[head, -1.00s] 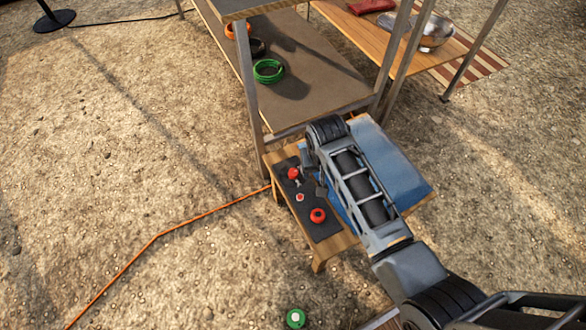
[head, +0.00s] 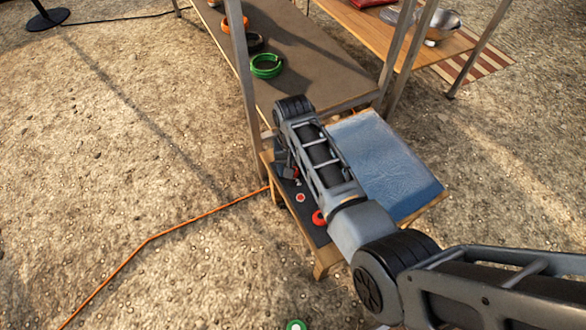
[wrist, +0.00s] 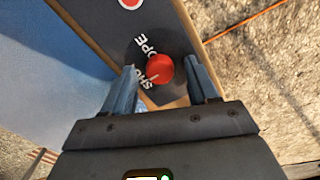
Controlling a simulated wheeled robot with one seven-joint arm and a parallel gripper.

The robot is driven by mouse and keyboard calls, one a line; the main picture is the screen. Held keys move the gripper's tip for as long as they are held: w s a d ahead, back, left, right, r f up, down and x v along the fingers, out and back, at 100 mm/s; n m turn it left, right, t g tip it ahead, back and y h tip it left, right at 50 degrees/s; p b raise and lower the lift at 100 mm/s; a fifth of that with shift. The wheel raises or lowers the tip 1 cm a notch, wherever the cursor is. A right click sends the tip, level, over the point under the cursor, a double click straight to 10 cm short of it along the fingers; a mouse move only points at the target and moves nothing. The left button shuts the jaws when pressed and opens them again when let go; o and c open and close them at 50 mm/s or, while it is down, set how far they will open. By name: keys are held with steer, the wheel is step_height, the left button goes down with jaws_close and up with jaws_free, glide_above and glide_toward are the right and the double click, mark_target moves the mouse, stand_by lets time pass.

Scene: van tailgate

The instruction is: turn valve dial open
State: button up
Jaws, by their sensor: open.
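The valve dial is a round red knob (wrist: 160,69) on a dark disc, seen in the wrist view. White letters "OPE" show above left of it and "SH" below left, partly cut off. A pale mark on the knob lies on the side near "SH". My gripper (wrist: 161,64) is open, with one finger on either side of the knob; I cannot tell whether they touch it. In the head view my arm mostly covers this dial, and a little red (head: 294,172) shows beside it.
A red button (head: 300,197) and a second red knob (head: 319,217) sit on the same dark panel. A blue box (head: 390,165) stands beside it on the wooden bench (head: 325,258). A metal-legged shelf (head: 310,60) stands behind. An orange cable (head: 190,222) crosses the ground.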

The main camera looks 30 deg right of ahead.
steer(key=shift+f, duration=0.15)
steer(key=c, duration=1)
steer(key=shift+c, duration=0.2)
steer(key=shift+m+p, duration=0.3)
steer(key=shift+p, duration=0.1)
steer(key=shift+r+m+p, duration=0.2)
steer(key=shift+m+p, duration=0.6)
steer(key=shift+m, duration=0.1)
steer(key=m+p, duration=0.3)
steer(key=m, duration=0.2)
steer(key=shift+m, duration=0.3)
steer(key=m+p, duration=0.1)
steer(key=m, duration=0.3)
steer(key=shift+f, duration=0.1)
steer(key=shift+f+m+p, duration=0.1)
steer(key=shift+m+p, duration=0.5)
steer(key=shift+m, duration=1.8)
